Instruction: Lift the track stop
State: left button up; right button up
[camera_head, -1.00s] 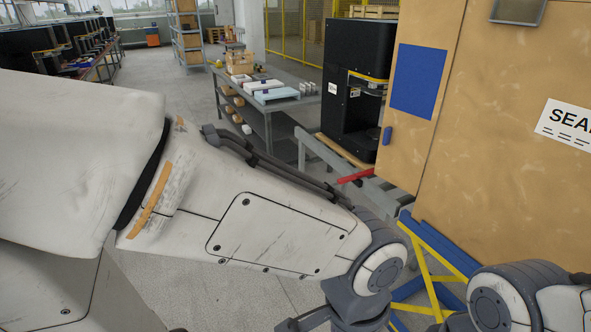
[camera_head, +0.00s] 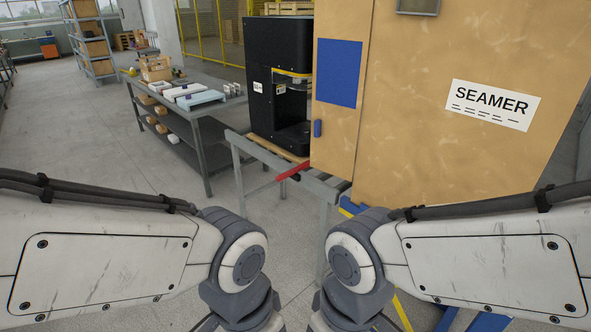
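A red bar (camera_head: 292,172), which looks like the track stop, lies across the near side of the grey track (camera_head: 322,187), low and slightly tilted in the picture. Behind it stands the black machine on a wooden board. My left arm comes in from the left and my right arm from the right. Both bend downward near the bottom middle, and their grippers are below the picture edge. Neither arm touches the red bar; it lies beyond them.
The tan seamer cabinet (camera_head: 420,120) stands to the right, with a blue panel (camera_head: 338,72) and a blue handle (camera_head: 317,128). The black machine (camera_head: 262,75) stands on a wooden board. A grey table (camera_head: 205,108) with boxes is at left. Floor at left is clear.

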aim_at(287, 175)
jog(key=z, duration=0.1)
jog(key=i, duration=2.1)
jog(key=u, duration=0.35)
